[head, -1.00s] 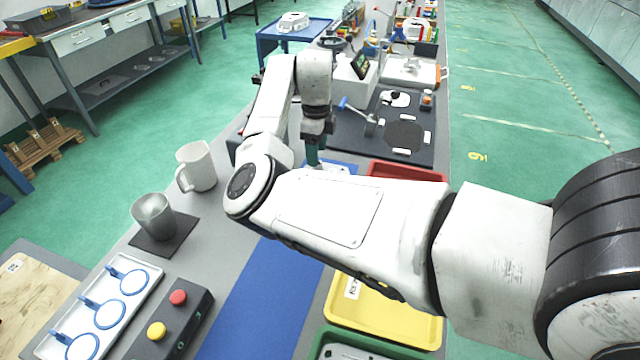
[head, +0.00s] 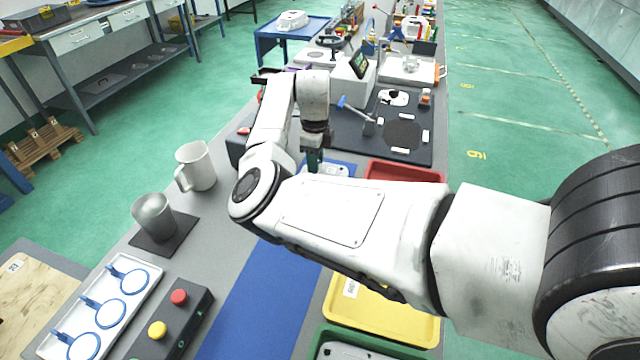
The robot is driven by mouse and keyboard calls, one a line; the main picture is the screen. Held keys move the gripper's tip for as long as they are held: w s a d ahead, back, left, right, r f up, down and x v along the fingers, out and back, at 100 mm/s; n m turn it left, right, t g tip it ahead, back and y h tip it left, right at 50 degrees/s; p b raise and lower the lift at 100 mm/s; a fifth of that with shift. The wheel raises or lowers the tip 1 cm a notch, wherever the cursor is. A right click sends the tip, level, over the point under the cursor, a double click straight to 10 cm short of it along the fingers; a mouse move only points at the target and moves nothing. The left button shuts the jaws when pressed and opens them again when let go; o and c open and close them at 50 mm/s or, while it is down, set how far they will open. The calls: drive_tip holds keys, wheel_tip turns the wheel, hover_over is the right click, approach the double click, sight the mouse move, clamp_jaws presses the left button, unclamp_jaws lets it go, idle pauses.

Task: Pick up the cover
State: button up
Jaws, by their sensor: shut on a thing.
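A pale grey cast part, which looks like the cover (head: 338,170), shows at the front end of the dark work area, over a blue surface (head: 349,164). It is partly hidden by my arm. My gripper (head: 314,168) points down at the left side of this part and is shut on it. The fingertips and the exact grip are hidden behind my forearm. I cannot tell whether the part touches the blue surface or is raised slightly above it.
A red tray (head: 405,172) is close to the right of the part. A black mat with a blue-handled tool (head: 357,110) lies behind. A yellow tray (head: 385,325) is below my arm. A white mug (head: 195,166) and grey cup (head: 153,216) stand left.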

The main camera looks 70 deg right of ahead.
clamp_jaws()
drive_tip(key=shift+r, duration=0.2)
